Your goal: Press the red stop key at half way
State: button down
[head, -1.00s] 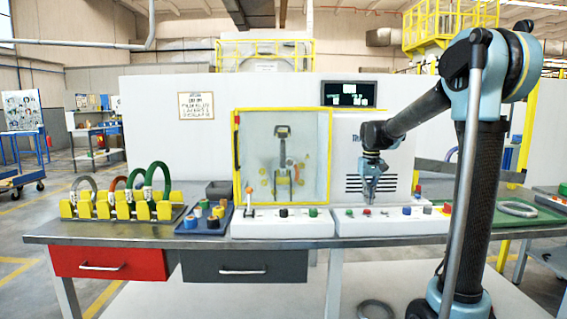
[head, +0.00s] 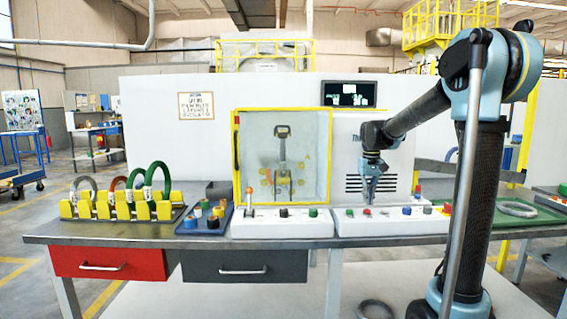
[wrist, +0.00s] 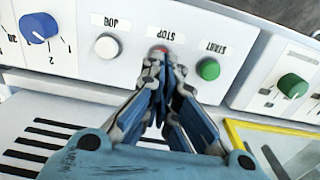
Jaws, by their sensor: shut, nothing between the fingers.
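The red stop key (wrist: 161,49) shows in the wrist view under its STOP label, partly covered by my fingertips. It is also a small red dot on the white control panel (head: 395,228) in the head view (head: 367,211). My gripper (wrist: 160,62) is shut and empty, its tips pointing at the red key; in the head view it hangs just above the key (head: 369,200). I cannot tell whether the tips touch it. The dark display (head: 347,93) above the machine shows light figures too small to read. The machine's window (head: 310,155) has a yellow frame and looks closed.
A green START key (wrist: 208,69) and a white JOG key (wrist: 107,46) flank the red key closely. A blue dial (wrist: 38,27) and a green dial (wrist: 293,85) are farther out. A yellow coil rack (head: 120,207) stands at the bench's left.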

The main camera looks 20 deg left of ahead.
aim_at(367, 210)
jog(key=shift+f, duration=1.55)
jog(key=shift+r, duration=3.05)
jog(key=s+d+f+m+t, duration=0.1)
jog(key=s+d+f, duration=0.25)
jog(key=s, duration=0.45)
jog(key=s+d+f, duration=0.2)
jog(key=s+d, duration=0.3)
jog(key=s, duration=0.4)
jog(key=s+d+f+m+t, duration=0.1)
jog(key=s+d+f, duration=0.25)
jog(key=s, duration=0.45)
jog(key=s+d+f+m, duration=0.1)
jog(key=s+d+f, duration=0.1)
jog(key=s+f, duration=0.6)
jog(key=shift+s+d+f, duration=0.35)
jog(key=shift+d+f, duration=0.05)
jog(key=shift+f, duration=0.05)
